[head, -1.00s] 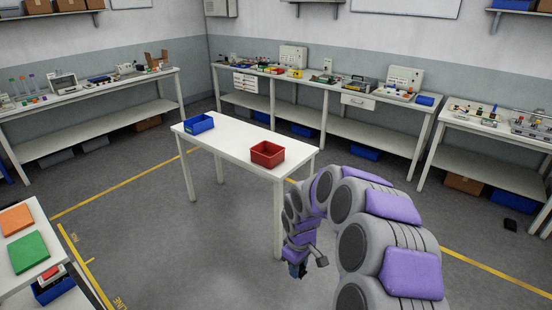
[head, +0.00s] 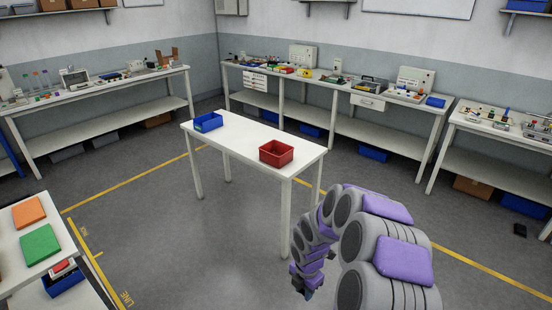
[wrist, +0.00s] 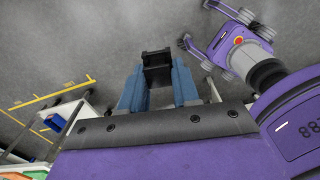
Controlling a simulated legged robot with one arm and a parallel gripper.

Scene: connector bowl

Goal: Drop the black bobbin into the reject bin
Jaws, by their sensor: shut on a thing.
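The red bin (head: 268,159), which I take for the reject bin, stands on the near right part of the white table. It is open at the top, and its floor is hard to make out. My gripper (wrist: 158,84) points down over the grey floor, with its blue fingers shut on a black piece, the black bobbin (wrist: 157,58). In the head view my gripper (head: 304,287) hangs low in front of the table, below its top and apart from the red bin. The bobbin cannot be made out there.
A blue bin (head: 208,122) stands on the far left of the white table (head: 235,143); the tabletop between the bins is bare. A side table at left holds an orange block (head: 29,213) and a green block (head: 41,244). Cluttered benches line the walls. Open floor surrounds the table.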

